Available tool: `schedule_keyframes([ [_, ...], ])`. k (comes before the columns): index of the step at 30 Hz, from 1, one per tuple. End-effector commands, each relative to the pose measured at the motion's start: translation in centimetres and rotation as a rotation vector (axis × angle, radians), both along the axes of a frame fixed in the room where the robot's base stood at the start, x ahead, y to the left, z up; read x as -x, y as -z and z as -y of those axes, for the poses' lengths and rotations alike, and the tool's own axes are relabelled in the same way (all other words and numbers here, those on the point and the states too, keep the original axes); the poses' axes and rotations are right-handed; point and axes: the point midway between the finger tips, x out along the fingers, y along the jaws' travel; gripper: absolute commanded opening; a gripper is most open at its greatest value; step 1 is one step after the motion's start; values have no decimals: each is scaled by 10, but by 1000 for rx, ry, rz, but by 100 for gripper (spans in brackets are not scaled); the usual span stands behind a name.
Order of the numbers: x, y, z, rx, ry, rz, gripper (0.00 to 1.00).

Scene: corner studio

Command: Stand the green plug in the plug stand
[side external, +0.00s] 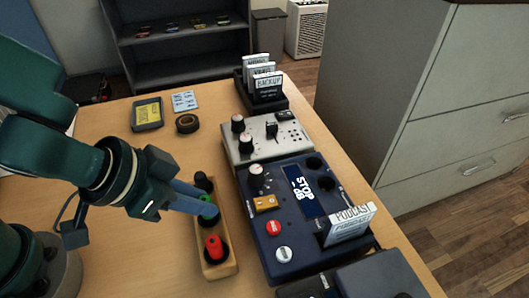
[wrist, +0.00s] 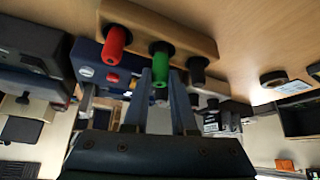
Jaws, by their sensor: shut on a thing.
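The wooden plug stand (side external: 219,268) lies on the desk beside the blue console. The red plug (side external: 213,246) stands upright in its near place, and a black plug (side external: 203,182) is at its far end. The green plug (side external: 208,208) is upright at the middle place, between these two. My gripper (side external: 212,204) reaches in from the left and is shut on the green plug. In the wrist view the green plug (wrist: 161,62) is between my fingertips (wrist: 162,76), its end against the stand (wrist: 190,38). The fingers partly hide it, so I cannot tell whether it is fully seated.
A dark blue console (side external: 262,222) with knobs, buttons and a PODCAST card (side external: 349,225) stands close right of the stand. A grey mixer (side external: 265,137) and a card rack (side external: 268,103) are behind it. A tape roll (side external: 187,123) lies farther back.

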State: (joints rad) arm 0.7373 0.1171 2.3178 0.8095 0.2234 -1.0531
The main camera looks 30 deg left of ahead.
Motion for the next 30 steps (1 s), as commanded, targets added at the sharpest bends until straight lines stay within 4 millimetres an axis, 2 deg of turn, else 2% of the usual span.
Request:
schedule_keyframes([
  [14, 0, 1, 0, -1, 0, 1, 0],
  [30, 1, 11, -1, -3, -1, 0, 0],
])
